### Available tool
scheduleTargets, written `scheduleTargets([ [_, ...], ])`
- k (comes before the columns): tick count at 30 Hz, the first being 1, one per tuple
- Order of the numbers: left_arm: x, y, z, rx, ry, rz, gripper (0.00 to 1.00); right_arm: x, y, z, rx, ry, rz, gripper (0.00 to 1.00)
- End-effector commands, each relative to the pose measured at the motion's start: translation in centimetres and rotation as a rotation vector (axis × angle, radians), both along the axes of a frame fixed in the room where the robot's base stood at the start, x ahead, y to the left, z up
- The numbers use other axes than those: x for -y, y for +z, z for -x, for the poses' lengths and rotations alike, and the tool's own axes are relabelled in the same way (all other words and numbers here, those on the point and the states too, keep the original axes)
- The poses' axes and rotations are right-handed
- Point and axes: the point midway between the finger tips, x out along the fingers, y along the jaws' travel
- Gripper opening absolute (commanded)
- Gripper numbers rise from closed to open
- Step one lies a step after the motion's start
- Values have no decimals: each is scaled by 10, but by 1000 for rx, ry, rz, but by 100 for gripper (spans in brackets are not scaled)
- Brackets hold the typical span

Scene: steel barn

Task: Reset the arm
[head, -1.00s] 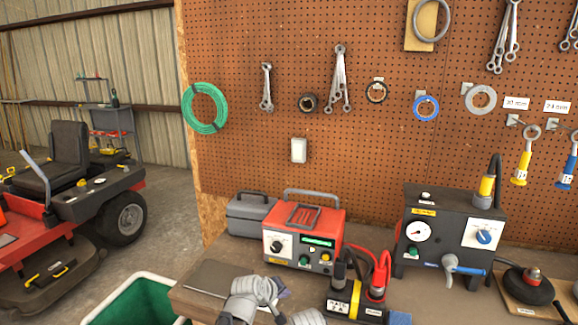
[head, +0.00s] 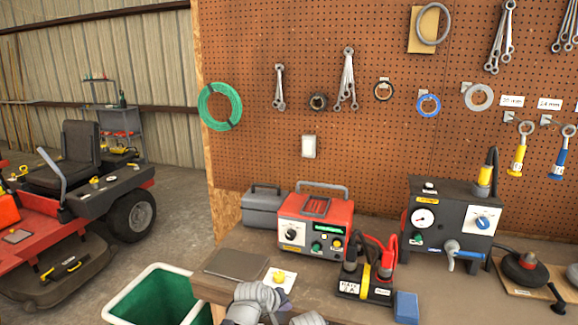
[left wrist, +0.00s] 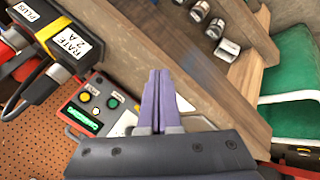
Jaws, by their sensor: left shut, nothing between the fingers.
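My left gripper (head: 274,317) is low at the bottom edge of the head view, at the front of the workbench, with only part of it in frame. In the left wrist view its two purple fingers (left wrist: 157,75) are shut together with nothing between them. They point over the wooden bench (left wrist: 130,45), near the red charger's panel with its green display (left wrist: 85,122). My right gripper cannot be made out.
On the bench stand a red charger (head: 330,222), a black block with cable plugs (head: 366,285), a dark gauge box (head: 450,220), a blue block (head: 406,308) and a yellow button on a white plate (head: 280,277). A green bin (head: 150,300) stands at left.

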Motion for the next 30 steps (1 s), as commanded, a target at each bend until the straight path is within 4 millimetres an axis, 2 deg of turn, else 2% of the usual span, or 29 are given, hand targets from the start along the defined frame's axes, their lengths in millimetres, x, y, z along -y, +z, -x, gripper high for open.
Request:
scheduleTargets([
  [8,0,-23,55,-103,-181,-182,0,0,0,0,0,0,0,77],
  [15,-15,-45,132,-270,-441,-425,0,0,0,0,0,0,0,77],
  [21,-40,-51,197,-432,-657,-612,0,0,0,0,0,0,0,77],
  [24,-47,-50,211,-477,-709,-655,0,0,0,0,0,0,0,77],
  [30,-50,-50,215,-495,-728,-670,0,0,0,0,0,0,0,77],
])
